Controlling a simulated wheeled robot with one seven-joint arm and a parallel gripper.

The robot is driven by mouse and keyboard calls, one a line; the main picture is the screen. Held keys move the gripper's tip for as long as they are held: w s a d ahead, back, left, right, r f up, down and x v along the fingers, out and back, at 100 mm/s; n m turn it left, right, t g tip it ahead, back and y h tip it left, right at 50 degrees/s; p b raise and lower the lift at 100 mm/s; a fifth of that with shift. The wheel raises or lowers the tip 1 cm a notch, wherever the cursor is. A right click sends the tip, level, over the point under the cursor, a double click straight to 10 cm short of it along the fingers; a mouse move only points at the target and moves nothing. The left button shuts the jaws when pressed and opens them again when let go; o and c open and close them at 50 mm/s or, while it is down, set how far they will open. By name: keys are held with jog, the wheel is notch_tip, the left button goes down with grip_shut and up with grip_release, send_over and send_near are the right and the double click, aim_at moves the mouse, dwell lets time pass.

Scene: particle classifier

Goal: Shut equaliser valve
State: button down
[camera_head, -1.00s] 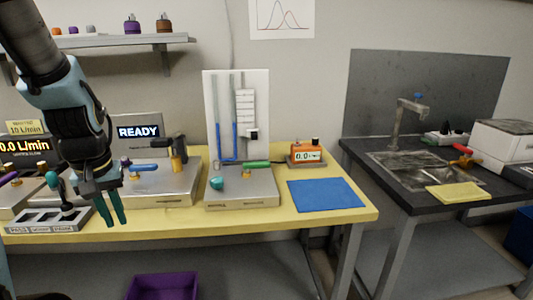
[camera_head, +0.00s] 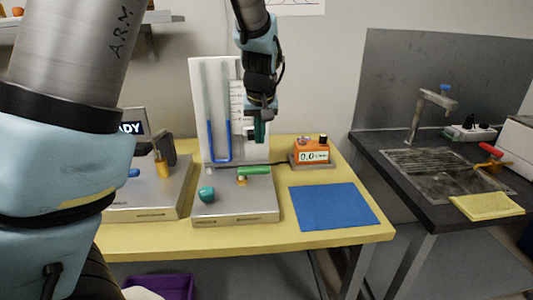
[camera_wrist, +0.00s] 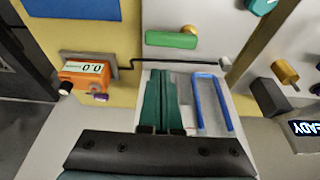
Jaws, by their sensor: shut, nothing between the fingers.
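A valve with a green lever (camera_head: 254,171) on a brass body (camera_head: 242,180) sits on the metal base (camera_head: 235,208) of the U-tube manometer. It is likely the equaliser valve, though I read no label. The lever lies sideways, pointing right in the head view. The lever also shows near the top of the wrist view (camera_wrist: 171,40). My gripper (camera_head: 260,140) is shut and empty, in front of the manometer board (camera_head: 199,110), above and behind the lever and apart from it. The green fingers (camera_wrist: 160,88) point towards the lever side in the wrist view.
A teal knob (camera_head: 207,194) stands left of the lever on the same base. An orange meter (camera_head: 312,151) reading 0.0 and a blue mat (camera_head: 333,206) are to the right. A metal unit (camera_head: 150,195) with a black clamp stands left. A sink bench (camera_head: 410,200) is far right.

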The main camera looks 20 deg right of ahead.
aim_at(254, 173)
jog(key=shift+d, duration=0.25)
jog(key=p+x, duration=0.1)
jog(key=x, duration=0.9)
jog(key=shift+p, duration=0.4)
